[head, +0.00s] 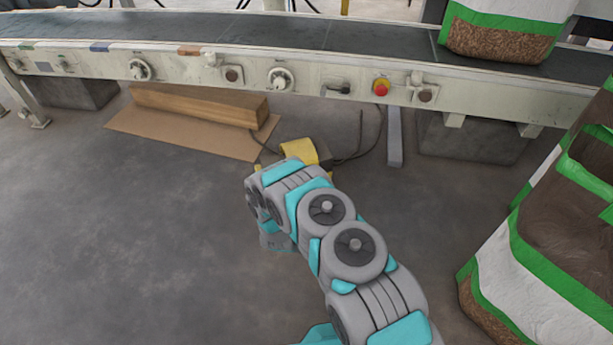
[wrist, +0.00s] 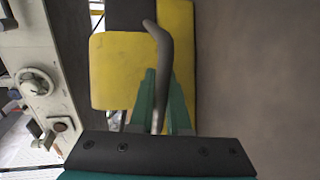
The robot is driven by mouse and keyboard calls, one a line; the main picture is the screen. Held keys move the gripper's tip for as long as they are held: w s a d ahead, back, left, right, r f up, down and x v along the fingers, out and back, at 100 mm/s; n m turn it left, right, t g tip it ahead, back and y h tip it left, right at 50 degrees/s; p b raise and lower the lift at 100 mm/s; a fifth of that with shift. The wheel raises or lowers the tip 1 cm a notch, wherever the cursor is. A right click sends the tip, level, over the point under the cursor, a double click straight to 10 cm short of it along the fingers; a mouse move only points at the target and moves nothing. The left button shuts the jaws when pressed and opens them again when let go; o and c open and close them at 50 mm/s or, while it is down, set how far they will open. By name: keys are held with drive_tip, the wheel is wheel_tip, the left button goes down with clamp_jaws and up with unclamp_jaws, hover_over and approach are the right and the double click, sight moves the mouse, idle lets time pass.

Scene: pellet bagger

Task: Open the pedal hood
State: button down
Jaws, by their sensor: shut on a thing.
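The yellow pedal hood (head: 301,151) is on the floor below the conveyor in the head view, with my arm covering its near part. In the wrist view the yellow hood (wrist: 113,72) fills the upper middle, with a dark part beside it. A bent grey bar handle (wrist: 160,42) stands out in front of the yellow. My gripper (wrist: 162,78) has green fingers, shut on the handle, one on each side of it. The handle's curved upper end sticks out past the fingertips. In the head view my gripper is hidden behind my arm. I cannot tell how far the hood is open.
The conveyor frame (head: 205,68) runs along the back, with knobs and a red stop button (head: 380,88). A wooden beam (head: 200,104) lies on cardboard (head: 165,132) at left. A dark cable (head: 368,148) trails behind the hood. Pellet bags (head: 540,265) stand at right. The left floor is clear.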

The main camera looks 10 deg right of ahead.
drive_tip(key=v, duration=0.2)
drive_tip(key=f+p+v, duration=0.1)
drive_tip(key=v, duration=0.4)
drive_tip(key=shift+s+a+f, duration=0.15)
drive_tip(key=shift+s+f, duration=0.15)
drive_tip(key=shift+s, duration=0.05)
drive_tip(key=c, duration=0.9)
unclamp_jaws()
drive_tip(key=shift+p+v, duration=0.55)
drive_tip(key=shift+v, duration=3.3)
